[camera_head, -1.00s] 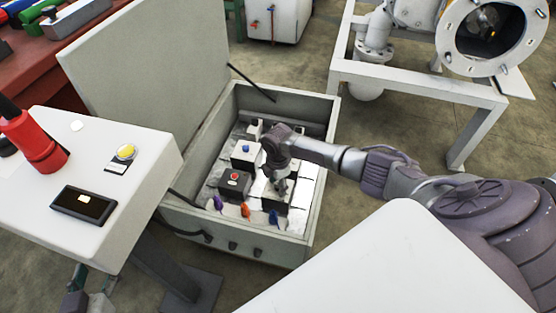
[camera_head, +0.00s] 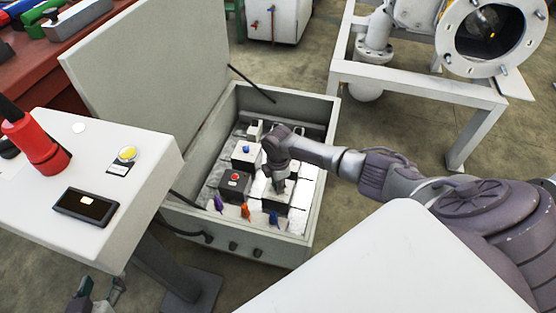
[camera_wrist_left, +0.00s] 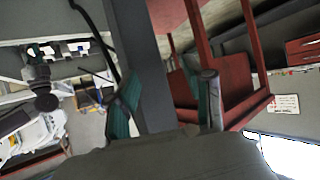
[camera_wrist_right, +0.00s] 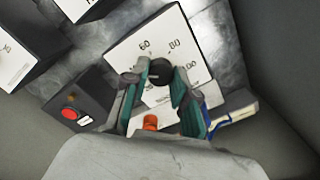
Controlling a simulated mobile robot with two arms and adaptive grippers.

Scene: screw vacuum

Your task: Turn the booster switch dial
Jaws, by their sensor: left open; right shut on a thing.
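The booster switch dial (camera_wrist_right: 159,72) is a black round knob on a white plate marked with numbers such as 60, 80 and 100, seen in the right wrist view. My right gripper (camera_wrist_right: 160,78) is shut on the dial, one fingertip on each side. In the head view my right gripper (camera_head: 279,184) points down into the open grey box (camera_head: 225,224) and hides the dial there. My left gripper (camera_head: 98,289) is at the bottom left of the head view, low beside the console. Its fingers stand apart and empty in the left wrist view (camera_wrist_left: 167,102).
A red button box (camera_head: 235,187) sits left of my right gripper, with a blue-knobbed box (camera_head: 246,151) behind it. Purple and orange levers (camera_head: 246,211) stand near the front wall. The raised lid (camera_head: 150,75) and console (camera_head: 130,185) bound the left side.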

